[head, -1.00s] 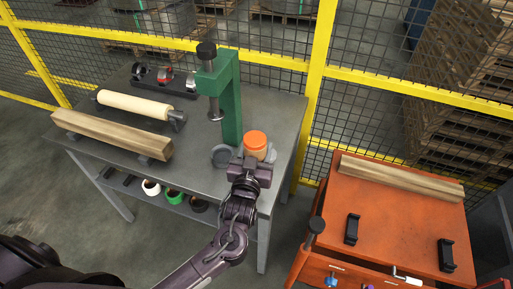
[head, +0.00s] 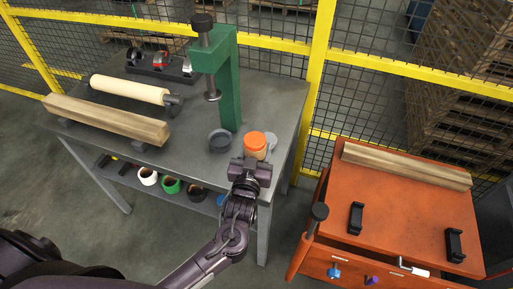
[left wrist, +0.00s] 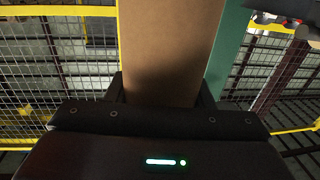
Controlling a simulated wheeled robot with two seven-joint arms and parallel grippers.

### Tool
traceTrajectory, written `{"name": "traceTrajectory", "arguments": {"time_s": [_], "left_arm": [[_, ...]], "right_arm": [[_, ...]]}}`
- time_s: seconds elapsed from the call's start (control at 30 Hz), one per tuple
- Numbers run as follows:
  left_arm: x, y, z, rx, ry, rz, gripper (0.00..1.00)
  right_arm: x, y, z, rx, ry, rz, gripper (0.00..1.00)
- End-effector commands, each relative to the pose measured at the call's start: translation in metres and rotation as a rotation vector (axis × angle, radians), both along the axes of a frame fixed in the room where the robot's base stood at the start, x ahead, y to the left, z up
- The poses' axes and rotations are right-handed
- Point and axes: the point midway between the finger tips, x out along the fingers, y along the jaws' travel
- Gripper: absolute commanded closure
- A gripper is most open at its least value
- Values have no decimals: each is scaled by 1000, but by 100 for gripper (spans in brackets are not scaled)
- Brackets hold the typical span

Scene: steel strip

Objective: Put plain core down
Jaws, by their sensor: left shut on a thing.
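My left gripper (head: 253,162) is shut on the plain core (head: 255,141), a short upright cylinder that looks orange in the head view. In the left wrist view the core (left wrist: 168,50) is a plain brown body between the two dark fingers. The gripper is at the front right of the grey steel table (head: 190,165), right of the green press (head: 230,95). Whether the core's lower end touches the table is hidden by the gripper. My right gripper is not in view.
A dark round dish (head: 219,141) lies left of the core, and a grey disc (head: 271,141) shows just behind it. A wooden beam (head: 105,119) and a pale roller (head: 128,90) lie on the left. An orange cart (head: 400,215) stands to the right.

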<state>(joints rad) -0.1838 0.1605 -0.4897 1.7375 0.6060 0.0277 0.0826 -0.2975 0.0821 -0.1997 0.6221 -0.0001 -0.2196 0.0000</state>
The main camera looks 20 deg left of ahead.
Motion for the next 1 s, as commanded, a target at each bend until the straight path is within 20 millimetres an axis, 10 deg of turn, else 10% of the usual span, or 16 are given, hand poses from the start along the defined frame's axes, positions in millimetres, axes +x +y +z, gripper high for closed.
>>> {"name": "traceTrajectory", "arguments": {"time_s": [0.6, 0.63, 0.8, 1.0], "left_arm": [[0, 0, -5, -1, -1, 0, 76], [0, 0, -5, -1, -2, 0, 51], [0, 0, -5, -1, -1, 0, 28], [0, 0, -5, -1, -1, 0, 26]], "right_arm": [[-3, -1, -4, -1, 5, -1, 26], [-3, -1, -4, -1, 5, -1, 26], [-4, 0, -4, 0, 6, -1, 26], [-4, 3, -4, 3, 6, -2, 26]]}}
